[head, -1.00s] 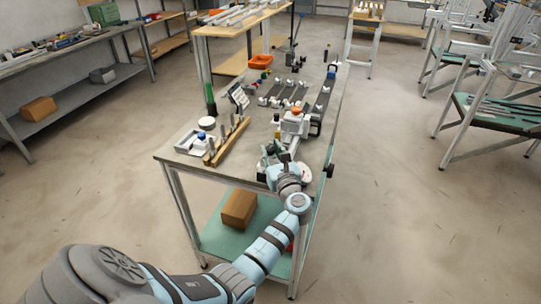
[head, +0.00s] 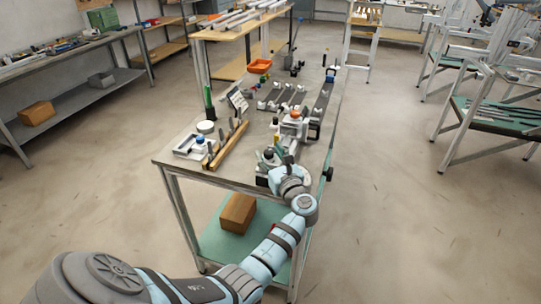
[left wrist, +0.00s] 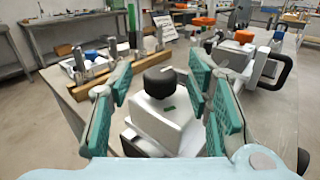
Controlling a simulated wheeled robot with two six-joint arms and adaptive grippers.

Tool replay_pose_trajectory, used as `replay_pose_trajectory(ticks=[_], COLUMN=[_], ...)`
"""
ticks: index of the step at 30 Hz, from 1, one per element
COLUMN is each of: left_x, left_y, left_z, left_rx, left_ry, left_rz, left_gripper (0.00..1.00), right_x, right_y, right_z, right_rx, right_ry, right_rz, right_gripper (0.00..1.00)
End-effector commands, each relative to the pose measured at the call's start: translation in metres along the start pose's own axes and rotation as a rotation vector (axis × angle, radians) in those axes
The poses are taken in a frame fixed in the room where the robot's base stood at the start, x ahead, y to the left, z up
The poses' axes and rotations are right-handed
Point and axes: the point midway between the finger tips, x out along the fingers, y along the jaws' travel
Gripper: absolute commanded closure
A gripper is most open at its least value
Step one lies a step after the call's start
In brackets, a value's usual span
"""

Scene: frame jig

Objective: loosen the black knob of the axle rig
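In the left wrist view the black knob (left wrist: 159,81) is a rounded dark cap on top of a white block of the axle rig (left wrist: 165,122). My left gripper (left wrist: 160,88) is open, with its teal-padded fingers on either side of the knob and visible gaps between. In the head view my left gripper (head: 271,160) is over the near end of the workbench, and the wrist and fingers largely hide the rig there. My right gripper is not in view.
A second device with an orange knob (head: 295,114) stands just beyond on the bench. A wooden rack with metal pegs (head: 225,147) and a white tray (head: 190,147) lie to the left. A black handle (left wrist: 277,62) rises at the right in the wrist view.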

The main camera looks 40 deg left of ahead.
Motion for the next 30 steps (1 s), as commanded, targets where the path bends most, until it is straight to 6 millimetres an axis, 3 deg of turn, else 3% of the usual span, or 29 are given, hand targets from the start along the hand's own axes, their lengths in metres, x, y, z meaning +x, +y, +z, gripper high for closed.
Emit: replay_pose_trajectory(ticks=[5, 15, 30], left_x=[-0.009, -0.072, -0.075], left_y=[-0.001, 0.0, 0.0], left_z=[-0.001, -0.001, 0.0], left_rx=[-0.002, -0.001, 0.0], left_ry=[0.001, 0.002, 0.0], left_rz=[-0.002, 0.0, 0.0], left_gripper=[0.55, 0.55, 0.55], right_x=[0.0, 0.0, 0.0], right_y=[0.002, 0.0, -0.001], right_z=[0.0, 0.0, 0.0], right_rx=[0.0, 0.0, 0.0], right_ry=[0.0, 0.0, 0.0], right_rz=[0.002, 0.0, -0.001], right_gripper=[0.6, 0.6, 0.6])
